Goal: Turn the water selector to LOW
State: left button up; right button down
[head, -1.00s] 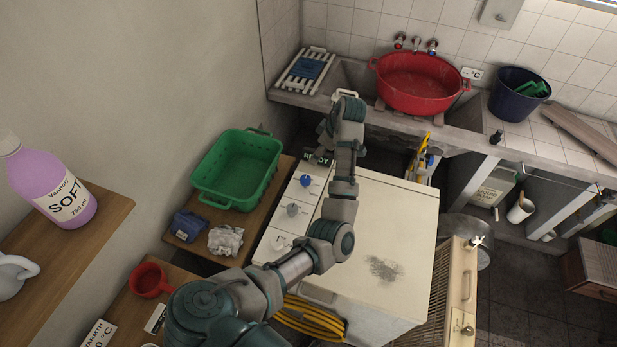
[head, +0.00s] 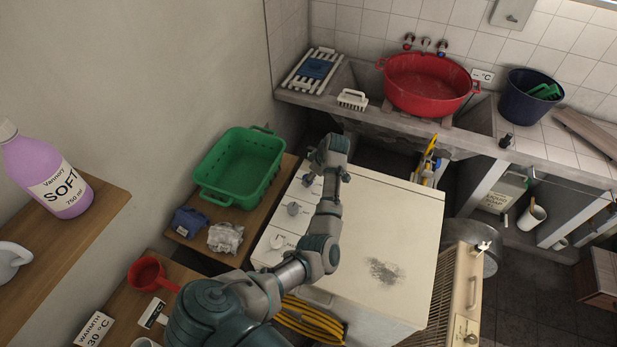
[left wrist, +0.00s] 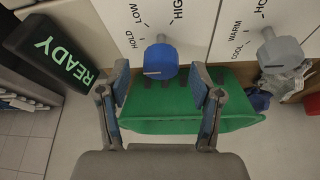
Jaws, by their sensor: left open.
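The blue selector knob (left wrist: 160,60) is in the left wrist view on a white panel, beside the printed words HOLD, LOW and HIGH. Its exact setting is hard to read. My left gripper (left wrist: 160,88) is open, its two fingers either side of and a little below the knob in the picture, with nothing held. In the head view my left wrist is over the back of the control strip of the white machine (head: 390,225) and the fingers are mostly hidden. My right gripper is in neither view.
A grey knob (left wrist: 275,50) with WARM and COOL marks is beside the blue one. A black READY display (left wrist: 62,50) is on the other side. A green basket (head: 240,165) stands left of the machine. A red tub (head: 428,85) sits on the concrete sink behind.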

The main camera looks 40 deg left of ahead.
aim_at(305, 176)
pick_arm(q)
jog(key=shift+d+f, duration=0.25)
jog(key=shift+s+d+f, duration=0.1)
jog(key=shift+f, duration=0.1)
jog(key=a, duration=0.1)
jog(key=a+f, duration=0.1)
jog(key=a, duration=0.1)
jog(key=shift+c, duration=1.1)
jog(key=shift+a+f, duration=0.1)
jog(key=shift+a, duration=0.1)
jog(key=c, duration=0.8)
jog(key=shift+d, duration=0.25)
jog(key=shift+c, duration=0.7)
jog(key=shift+d, duration=0.25)
jog(key=shift+o, duration=0.2)
jog(key=shift+d+r, duration=0.35)
jog(key=shift+d, duration=0.25)
jog(key=shift+a, duration=0.1)
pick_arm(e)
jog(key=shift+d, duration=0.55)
